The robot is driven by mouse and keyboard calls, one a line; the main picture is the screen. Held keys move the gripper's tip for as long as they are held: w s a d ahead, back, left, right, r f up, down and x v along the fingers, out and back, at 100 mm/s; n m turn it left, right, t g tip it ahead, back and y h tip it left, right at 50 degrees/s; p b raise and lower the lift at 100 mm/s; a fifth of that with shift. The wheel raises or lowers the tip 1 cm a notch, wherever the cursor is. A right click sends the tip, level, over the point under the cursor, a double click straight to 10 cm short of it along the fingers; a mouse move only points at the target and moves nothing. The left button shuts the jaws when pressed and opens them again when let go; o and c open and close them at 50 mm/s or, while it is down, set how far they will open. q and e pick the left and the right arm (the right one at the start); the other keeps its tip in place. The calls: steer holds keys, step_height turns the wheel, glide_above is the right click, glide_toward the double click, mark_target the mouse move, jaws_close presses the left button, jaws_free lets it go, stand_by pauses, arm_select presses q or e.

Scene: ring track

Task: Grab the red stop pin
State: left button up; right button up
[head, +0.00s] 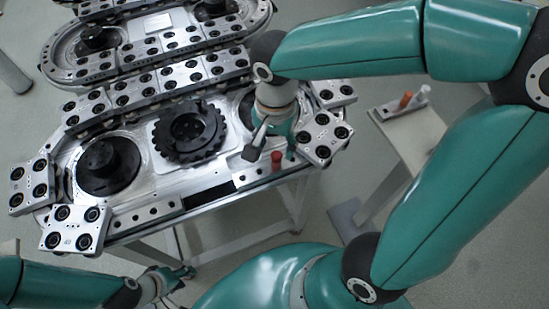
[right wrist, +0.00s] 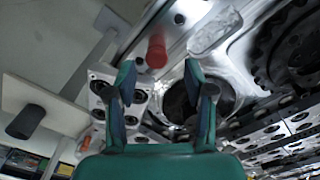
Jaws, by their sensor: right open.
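The red stop pin (head: 277,160) stands upright at the front edge of the ring track (head: 185,181), near its right end. It also shows in the right wrist view (right wrist: 156,51), beyond the fingertips and between their lines. My right gripper (head: 259,148) points down beside the pin in the head view. Its two fingers (right wrist: 160,75) are spread apart with nothing between them, and I see no contact with the pin. My left gripper (head: 172,277) is low at the left, away from the track, and its jaws are too small to read.
Metal carriers (head: 322,136) with black rollers line the track close to the pin. A black toothed wheel (head: 190,131) and a black round hub (head: 107,165) sit on the track plate.

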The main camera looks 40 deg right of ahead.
mark_target(276, 153)
steer(key=shift+s+f+p, duration=0.15)
steer(key=shift+f+p, duration=0.15)
steer(key=shift+f, duration=2.55)
jaws_close()
